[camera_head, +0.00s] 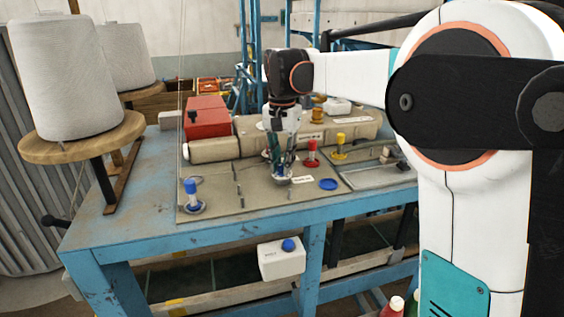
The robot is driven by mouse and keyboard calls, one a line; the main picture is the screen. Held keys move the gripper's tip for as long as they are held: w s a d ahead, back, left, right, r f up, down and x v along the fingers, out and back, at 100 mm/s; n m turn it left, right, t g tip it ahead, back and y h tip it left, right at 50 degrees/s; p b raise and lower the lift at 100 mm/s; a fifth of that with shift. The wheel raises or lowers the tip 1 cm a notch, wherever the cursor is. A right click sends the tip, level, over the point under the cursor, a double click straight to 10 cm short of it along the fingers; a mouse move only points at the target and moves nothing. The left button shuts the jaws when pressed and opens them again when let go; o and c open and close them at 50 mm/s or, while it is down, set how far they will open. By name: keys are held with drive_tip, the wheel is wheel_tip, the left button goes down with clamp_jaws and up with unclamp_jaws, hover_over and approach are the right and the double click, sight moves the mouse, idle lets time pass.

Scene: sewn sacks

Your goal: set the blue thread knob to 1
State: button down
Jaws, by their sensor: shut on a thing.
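A blue knob (190,187) stands upright on a pale round dial (194,207) at the front left of the machine plate. The dial's numbers are too small to read. My gripper (281,170) points down over the middle of the plate, to the right of this blue knob and apart from it. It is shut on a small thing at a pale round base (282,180). The fingers hide most of that thing, and I cannot tell its colour or shape.
A red knob (311,154) and a yellow knob (340,147) stand right of my gripper. A flat blue disc (328,184) lies near the front edge. A white box with a blue button (288,245) hangs below. Thread cones (68,80) stand left.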

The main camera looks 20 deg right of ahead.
sight(282, 165)
drive_tip(key=m, duration=0.5)
drive_tip(key=shift+m, duration=0.4)
idle(0.4)
drive_tip(key=c, duration=1.4)
unclamp_jaws()
drive_tip(key=shift+c, duration=0.2)
wheel_tip(282, 165, up, 12)
